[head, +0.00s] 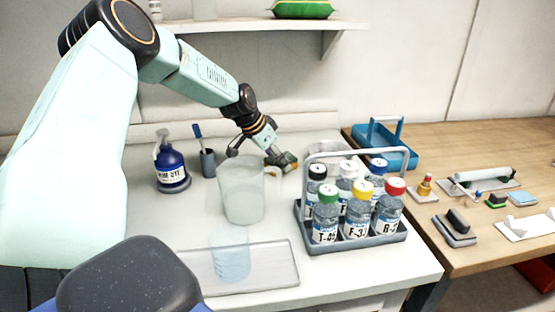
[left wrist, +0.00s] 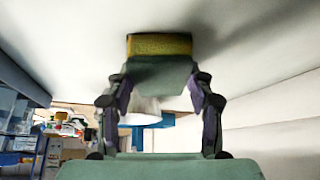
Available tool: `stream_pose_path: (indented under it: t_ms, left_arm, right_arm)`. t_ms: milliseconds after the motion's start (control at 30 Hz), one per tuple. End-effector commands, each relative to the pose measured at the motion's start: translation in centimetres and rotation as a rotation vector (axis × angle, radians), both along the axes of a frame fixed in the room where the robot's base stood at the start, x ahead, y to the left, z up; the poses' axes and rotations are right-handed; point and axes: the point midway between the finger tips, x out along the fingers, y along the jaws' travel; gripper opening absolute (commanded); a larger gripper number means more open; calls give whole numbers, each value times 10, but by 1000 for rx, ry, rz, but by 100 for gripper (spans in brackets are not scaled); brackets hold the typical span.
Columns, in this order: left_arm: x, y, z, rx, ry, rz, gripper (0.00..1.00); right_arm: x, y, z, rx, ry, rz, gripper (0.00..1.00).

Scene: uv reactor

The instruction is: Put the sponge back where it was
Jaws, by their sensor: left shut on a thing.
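The sponge (left wrist: 159,45) is a small block with a yellow band and a dark layer, seen in the left wrist view beyond the fingers. My left gripper (left wrist: 158,92) is shut on it, one finger on each side. In the head view the left gripper (head: 272,153) reaches down at the back of the white bench, behind the clear beaker. The sponge (head: 289,161) shows there as a small yellow and dark patch at the fingertips, low over the bench. I cannot tell whether it touches the surface. My right gripper is not in view.
A clear beaker (head: 242,190) stands in front of the gripper. A grey bottle carrier (head: 350,242) with several bottles stands right of it. A clear tray (head: 268,269) lies in front; a blue caddy (head: 390,148) is at right.

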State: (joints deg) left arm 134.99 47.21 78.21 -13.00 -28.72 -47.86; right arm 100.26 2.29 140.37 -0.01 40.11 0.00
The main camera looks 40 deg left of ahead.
Motion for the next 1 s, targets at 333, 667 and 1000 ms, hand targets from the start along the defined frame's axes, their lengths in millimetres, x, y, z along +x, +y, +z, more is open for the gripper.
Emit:
stream_pose_path:
  t_ms: [333,667,1000]
  left_arm:
    - [0,0,-4,0,0,0,70]
    - [0,0,-4,-1,0,-1,76]
    - [-12,3,27,-3,-3,0,76]
  right_arm:
    - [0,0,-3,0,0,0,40]
    - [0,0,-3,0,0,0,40]
    - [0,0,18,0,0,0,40]
